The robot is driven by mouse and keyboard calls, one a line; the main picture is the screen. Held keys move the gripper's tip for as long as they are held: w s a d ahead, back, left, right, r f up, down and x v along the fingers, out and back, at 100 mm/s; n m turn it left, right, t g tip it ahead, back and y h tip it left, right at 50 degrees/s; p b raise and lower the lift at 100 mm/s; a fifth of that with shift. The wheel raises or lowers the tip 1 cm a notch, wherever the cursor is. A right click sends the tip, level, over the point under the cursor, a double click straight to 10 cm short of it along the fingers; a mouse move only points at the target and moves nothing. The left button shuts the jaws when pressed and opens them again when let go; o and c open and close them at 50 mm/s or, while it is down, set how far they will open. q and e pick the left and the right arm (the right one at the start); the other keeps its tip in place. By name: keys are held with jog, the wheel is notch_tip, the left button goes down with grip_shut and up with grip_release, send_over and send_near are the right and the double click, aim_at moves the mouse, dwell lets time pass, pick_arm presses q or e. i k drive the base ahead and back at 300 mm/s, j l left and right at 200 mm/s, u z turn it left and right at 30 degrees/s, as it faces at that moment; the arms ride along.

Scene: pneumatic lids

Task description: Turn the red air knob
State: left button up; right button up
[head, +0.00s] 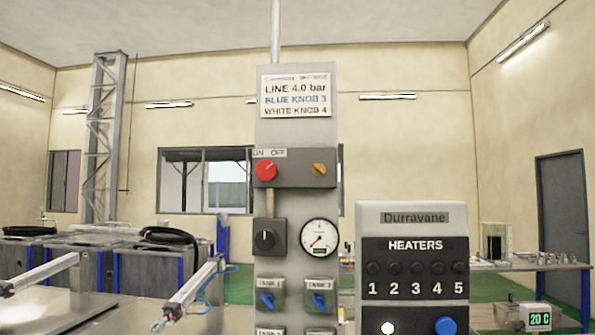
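The red air knob (265,170) is round and sits on a dark box on the upper part of a tall grey panel (296,220). A label reading ON and OFF (269,153) is just above it. A faint mark on the knob seems to lean up and right, but it is too small to be sure. Nothing touches the knob. Neither of my grippers shows in the head view.
A small yellow knob (319,170) is right of the red one. Below are a black knob (265,240), a round gauge (319,238) and blue tank knobs (267,300). A heaters box (411,260) stands at right. Pneumatic cylinders (188,297) are at lower left.

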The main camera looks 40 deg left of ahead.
aim_at(267, 170)
jog(key=u, duration=1.35)
